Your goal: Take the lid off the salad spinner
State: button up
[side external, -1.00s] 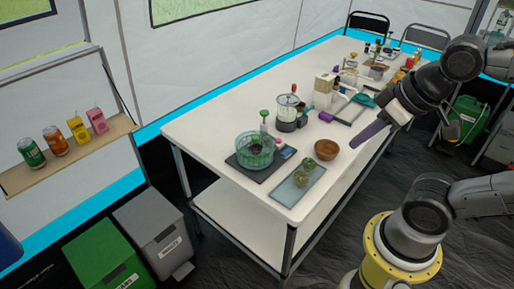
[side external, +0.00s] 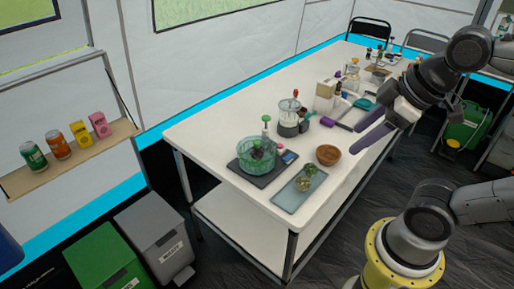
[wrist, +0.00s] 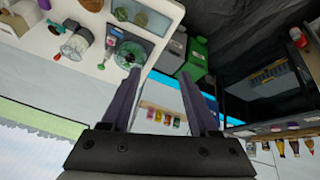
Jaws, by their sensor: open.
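The salad spinner (side external: 257,154) is a round, see-through green bowl on a dark flat scale near the table's left end. It also shows at the top of the wrist view (wrist: 130,53). A green knob on a pale stem (side external: 265,119) rises at its back edge; I cannot tell whether it belongs to the lid. The lid's outline is too small to make out. My gripper (side external: 353,142) is open and empty, with long purple fingers spread apart, to the right of the spinner and well apart from it. The fingers also show in the wrist view (wrist: 158,73).
A blender (side external: 289,118) and a box (side external: 325,94) stand behind. The white table (side external: 205,130) is clear at its left end. Bins stand on the floor at left.

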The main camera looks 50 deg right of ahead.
jog(key=w+r+n, duration=0.4)
jog(key=n+g+y, duration=0.1)
jog(key=n+g, duration=0.5)
jog(key=n, duration=0.2)
send_over(257, 142)
jog(key=d, duration=0.1)
notch_tip(257, 142, down, 20)
jog(key=shift+d+r, duration=0.1)
jog(key=shift+d, duration=0.05)
jog(key=shift+a+f, duration=0.2)
jog(key=shift+f, duration=0.85)
jog(key=shift+a+f, duration=0.2)
jog(key=shift+f, duration=0.8)
jog(key=shift+a+f, duration=0.2)
jog(key=shift+f, duration=0.85)
jog(key=shift+r, duration=0.1)
grip_shut()
